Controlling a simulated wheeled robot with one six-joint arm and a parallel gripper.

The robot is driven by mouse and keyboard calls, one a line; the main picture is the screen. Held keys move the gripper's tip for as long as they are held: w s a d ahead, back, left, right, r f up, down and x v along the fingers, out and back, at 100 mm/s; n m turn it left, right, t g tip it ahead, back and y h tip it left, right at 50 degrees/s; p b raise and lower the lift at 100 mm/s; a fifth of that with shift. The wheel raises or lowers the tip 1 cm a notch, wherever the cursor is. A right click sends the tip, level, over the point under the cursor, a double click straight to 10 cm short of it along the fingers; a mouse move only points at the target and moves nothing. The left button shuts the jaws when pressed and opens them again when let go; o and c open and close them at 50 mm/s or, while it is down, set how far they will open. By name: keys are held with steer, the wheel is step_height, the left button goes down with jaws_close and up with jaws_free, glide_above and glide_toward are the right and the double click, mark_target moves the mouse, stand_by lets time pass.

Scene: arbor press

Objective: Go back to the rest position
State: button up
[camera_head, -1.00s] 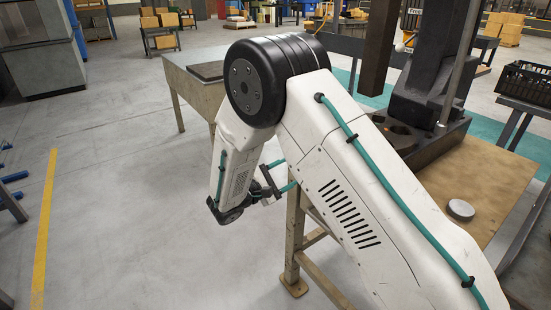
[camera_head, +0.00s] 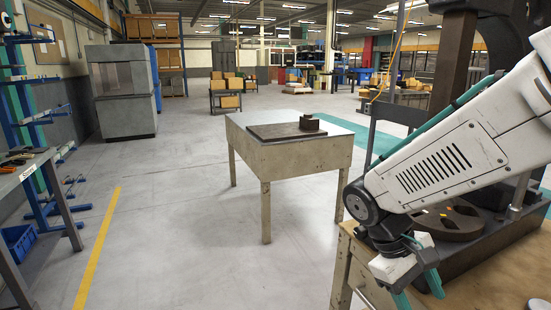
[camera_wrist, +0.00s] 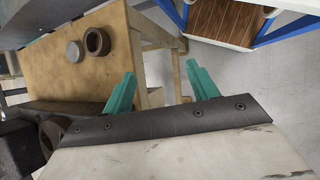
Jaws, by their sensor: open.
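My gripper (camera_wrist: 162,88) is open and empty in the wrist view, its two teal fingers spread apart. In the head view my gripper (camera_head: 418,284) hangs beside the near left corner of the wooden press table (camera_head: 462,285). The wrist view shows that table (camera_wrist: 110,80) with a brown ring (camera_wrist: 97,41) and a grey disc (camera_wrist: 74,51) lying side by side on it, apart from the fingers. The arbor press (camera_head: 455,80) stands at the right, with a round slotted plate (camera_head: 452,222) at its base, partly hidden by my arm.
A second table (camera_head: 290,150) stands in the middle, carrying a dark plate (camera_head: 268,132) with a small dark block (camera_head: 309,122) on it. A blue-framed rack (camera_head: 40,130) and a workbench (camera_head: 40,175) stand at the left. The floor between them is free.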

steer(key=s+r+m+t+y, duration=0.4)
steer(key=s+r, duration=0.4)
steer(key=s, duration=0.2)
steer(key=shift+s+d+r+m+t+y, duration=0.2)
steer(key=shift+s+d+m+t+y, duration=0.1)
steer(key=shift+d+m+t+y, duration=0.25)
steer(key=shift+a, duration=0.1)
stand_by(1.3)
